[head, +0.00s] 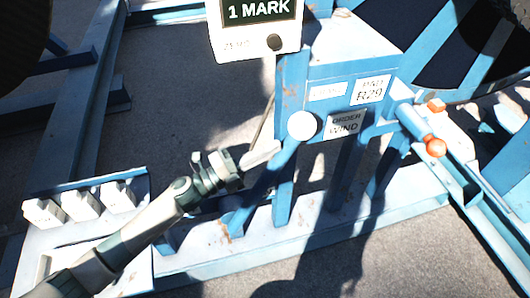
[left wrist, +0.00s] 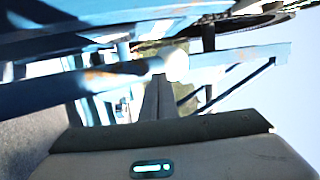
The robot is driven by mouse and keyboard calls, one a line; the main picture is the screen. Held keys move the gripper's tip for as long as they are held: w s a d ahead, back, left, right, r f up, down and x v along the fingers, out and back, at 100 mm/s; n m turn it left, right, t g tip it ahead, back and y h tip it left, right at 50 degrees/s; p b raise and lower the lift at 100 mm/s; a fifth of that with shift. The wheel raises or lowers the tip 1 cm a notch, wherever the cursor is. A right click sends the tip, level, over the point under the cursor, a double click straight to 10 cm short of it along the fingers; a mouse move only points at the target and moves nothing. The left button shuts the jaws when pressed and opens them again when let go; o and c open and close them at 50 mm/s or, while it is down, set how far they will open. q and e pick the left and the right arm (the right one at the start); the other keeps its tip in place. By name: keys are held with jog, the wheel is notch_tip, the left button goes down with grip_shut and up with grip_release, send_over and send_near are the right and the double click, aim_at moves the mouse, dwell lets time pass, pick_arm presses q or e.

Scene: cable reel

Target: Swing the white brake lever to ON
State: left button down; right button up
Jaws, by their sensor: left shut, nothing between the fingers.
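The brake lever's white round knob (head: 302,126) stands at the top of a slanting blue bar (head: 272,172) in front of the blue reel stand. My left gripper (head: 266,151) is shut and empty, just left of and below the knob. In the left wrist view its closed fingers (left wrist: 158,98) point toward the white knob (left wrist: 174,66), with the blue bar (left wrist: 85,85) running off left. I cannot tell whether the fingertips touch the lever. No ON mark can be read. My right gripper is not in view.
A counter panel reading "1 MARK" (head: 258,28) stands above on a thin post. A handle with an orange knob (head: 435,148) is at right, beside the reel (head: 425,65). White blocks (head: 80,206) sit on a rack at lower left. Blue frame beams surround the lever.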

pick_arm(q)
jog(key=s+a+r+b, duration=0.1)
jog(key=s+a+r, duration=0.1)
jog(key=a, duration=0.3)
jog(key=s+a+r+b, duration=0.1)
jog(key=s+a+r, duration=0.1)
jog(key=a, duration=0.3)
jog(key=shift+s+a+r+b, duration=0.25)
jog(key=shift+r+b, duration=0.15)
jog(key=shift+r, duration=0.15)
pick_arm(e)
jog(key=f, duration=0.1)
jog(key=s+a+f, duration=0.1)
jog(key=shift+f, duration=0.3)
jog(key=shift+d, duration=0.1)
pick_arm(q)
jog(key=shift+n+t, duration=0.3)
jog(key=shift+t, duration=0.1)
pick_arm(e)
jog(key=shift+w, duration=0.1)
